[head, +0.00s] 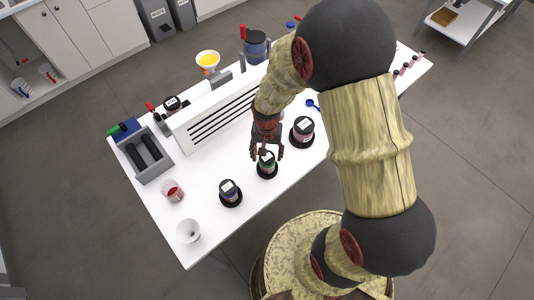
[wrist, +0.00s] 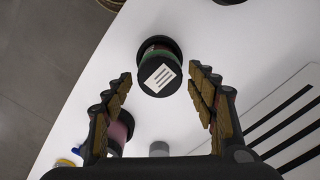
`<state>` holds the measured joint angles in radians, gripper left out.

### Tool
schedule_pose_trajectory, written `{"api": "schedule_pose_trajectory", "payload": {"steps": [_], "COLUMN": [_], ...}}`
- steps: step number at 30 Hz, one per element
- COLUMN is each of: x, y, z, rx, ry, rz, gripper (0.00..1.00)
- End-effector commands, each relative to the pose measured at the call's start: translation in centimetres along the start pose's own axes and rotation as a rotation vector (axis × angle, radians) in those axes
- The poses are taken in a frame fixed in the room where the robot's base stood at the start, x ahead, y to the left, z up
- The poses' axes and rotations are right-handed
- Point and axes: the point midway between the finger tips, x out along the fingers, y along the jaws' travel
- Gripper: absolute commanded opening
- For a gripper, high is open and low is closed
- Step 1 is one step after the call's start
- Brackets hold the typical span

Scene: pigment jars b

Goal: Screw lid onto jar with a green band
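The jar with a green band (wrist: 160,50) stands upright on a dark round base, ahead of my fingertips in the wrist view. It also shows below my gripper in the head view (head: 267,170). A black lid (wrist: 158,77) with a white striped label sits on top of the jar. I cannot tell how tightly it sits. My gripper (wrist: 163,100) is open, with its two fingers spread on either side of the lid's line and not touching it. In the head view my gripper (head: 266,154) is just above the jar.
A blue-banded jar (head: 230,192) stands to the left and a pink jar (head: 302,132) to the right, both on dark bases. A white slotted panel (head: 215,115) stands behind. A cup with red contents (head: 172,190) and a white cup (head: 188,231) are at left.

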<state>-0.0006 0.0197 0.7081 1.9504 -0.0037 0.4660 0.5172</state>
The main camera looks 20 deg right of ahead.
Motion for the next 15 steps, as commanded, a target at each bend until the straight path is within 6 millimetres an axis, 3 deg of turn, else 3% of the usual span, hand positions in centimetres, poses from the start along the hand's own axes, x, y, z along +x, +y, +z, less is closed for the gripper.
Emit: {"api": "schedule_pose_trajectory", "payload": {"steps": [11,15], "x": [-0.1,-1.1], "y": [0.0,-0.1], "z": [0.0,-0.1], "rx": [-0.001,-0.001], "ry": [0.000,0.002], "rz": [0.000,-0.001], "gripper": [0.64,0.64]}}
